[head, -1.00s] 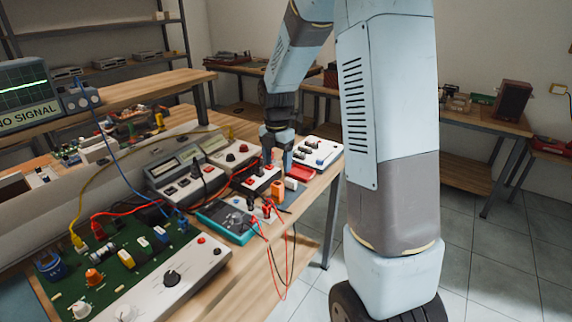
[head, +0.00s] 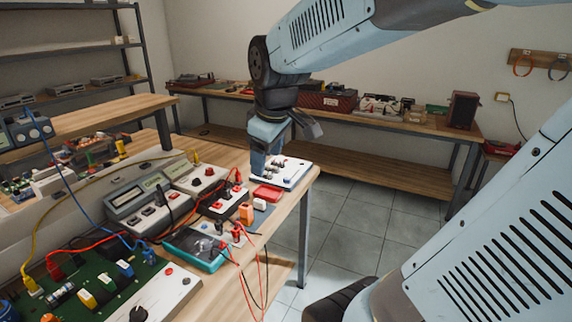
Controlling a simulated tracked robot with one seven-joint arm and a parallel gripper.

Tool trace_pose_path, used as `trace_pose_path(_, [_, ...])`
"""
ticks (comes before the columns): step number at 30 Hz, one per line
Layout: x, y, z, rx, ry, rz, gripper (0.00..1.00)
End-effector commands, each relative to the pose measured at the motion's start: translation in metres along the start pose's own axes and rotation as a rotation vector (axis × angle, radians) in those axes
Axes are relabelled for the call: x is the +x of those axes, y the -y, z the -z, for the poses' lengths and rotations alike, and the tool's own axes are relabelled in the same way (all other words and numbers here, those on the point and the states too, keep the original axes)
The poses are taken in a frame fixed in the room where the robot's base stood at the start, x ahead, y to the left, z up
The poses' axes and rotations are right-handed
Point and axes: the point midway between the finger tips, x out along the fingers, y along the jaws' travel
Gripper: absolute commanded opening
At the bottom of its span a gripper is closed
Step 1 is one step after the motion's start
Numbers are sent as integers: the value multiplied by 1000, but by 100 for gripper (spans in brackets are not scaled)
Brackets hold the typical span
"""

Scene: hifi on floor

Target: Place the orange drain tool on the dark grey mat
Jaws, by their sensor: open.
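A small upright orange piece (head: 246,214), which looks like the drain tool, stands near the bench's front edge. A dark grey mat (head: 262,217) shows as a small patch just right of it. I cannot tell whether the orange piece rests on the mat or beside it. A small white block (head: 260,204) and a flat red case (head: 267,192) sit at the mat's far side. My gripper (head: 287,149) is open and empty, with its fingers spread, over the white panel with dark knobs (head: 291,177), beyond the orange piece.
A teal-edged meter (head: 196,248) with red leads lies left of the orange piece. Boxes with red terminals (head: 225,203) and a green circuit board (head: 100,290) crowd the bench. Cables hang over the front edge. Open floor (head: 350,225) lies to the right.

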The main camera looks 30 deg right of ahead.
Motion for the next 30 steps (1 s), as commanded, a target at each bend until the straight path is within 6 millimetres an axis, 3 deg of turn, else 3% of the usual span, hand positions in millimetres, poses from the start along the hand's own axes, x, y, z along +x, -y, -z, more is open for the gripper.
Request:
trace_pose_path(6, [-30,26,-35,352,-77,-34,68])
trace_pose_path(12, [-43,42,-56,579,-129,-38,68])
trace_pose_path(30, [-46,46,-63,656,-144,-36,68])
